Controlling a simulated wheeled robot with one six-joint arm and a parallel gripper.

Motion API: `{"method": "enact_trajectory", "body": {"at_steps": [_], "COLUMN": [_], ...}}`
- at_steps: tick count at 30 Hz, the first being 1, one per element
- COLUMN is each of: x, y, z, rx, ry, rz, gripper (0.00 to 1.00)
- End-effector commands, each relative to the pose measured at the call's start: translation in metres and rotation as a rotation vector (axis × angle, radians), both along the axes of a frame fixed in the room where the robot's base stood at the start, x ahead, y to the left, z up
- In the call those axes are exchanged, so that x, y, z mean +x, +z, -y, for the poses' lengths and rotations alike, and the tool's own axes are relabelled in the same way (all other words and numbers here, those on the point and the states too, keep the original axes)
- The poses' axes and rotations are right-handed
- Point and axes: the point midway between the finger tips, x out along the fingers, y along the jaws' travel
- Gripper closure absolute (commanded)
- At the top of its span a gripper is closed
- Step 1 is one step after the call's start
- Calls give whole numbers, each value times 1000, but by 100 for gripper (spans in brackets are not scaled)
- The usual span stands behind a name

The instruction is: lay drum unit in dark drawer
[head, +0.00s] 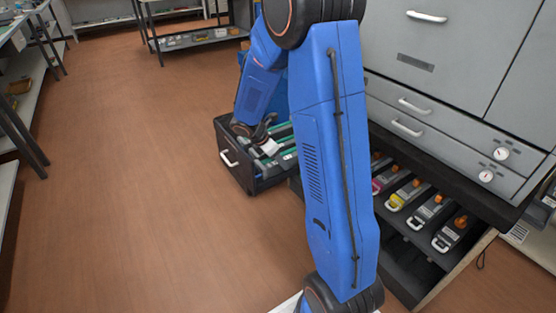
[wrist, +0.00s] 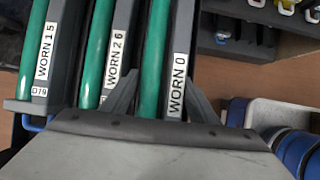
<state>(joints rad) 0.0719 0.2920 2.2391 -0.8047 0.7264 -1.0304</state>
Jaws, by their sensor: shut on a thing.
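The dark drawer (head: 238,172) is pulled out left of the big grey machine, with a pale handle on its front. Several drum units with green rollers lie in it. My gripper (head: 266,140) is over the drawer in the head view. The held unit's near end is hidden, and I cannot tell whether it touches the drawer floor.
The grey machine (head: 440,60) stands at the right. Under it, an open shelf holds several toner cartridges, among them a yellow-marked one (head: 404,194). My blue arm covers the middle of the head view. The brown floor (head: 120,150) at left is clear, with metal racks along the edges.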

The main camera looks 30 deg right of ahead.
Motion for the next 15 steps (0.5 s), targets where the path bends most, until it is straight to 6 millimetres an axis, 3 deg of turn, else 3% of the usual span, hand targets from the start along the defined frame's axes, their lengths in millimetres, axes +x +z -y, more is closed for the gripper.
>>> {"method": "enact_trajectory", "body": {"at_steps": [15], "x": [0], "y": [-12], "z": [0], "rx": [1], "ry": [0], "rz": [-1], "gripper": [95]}}
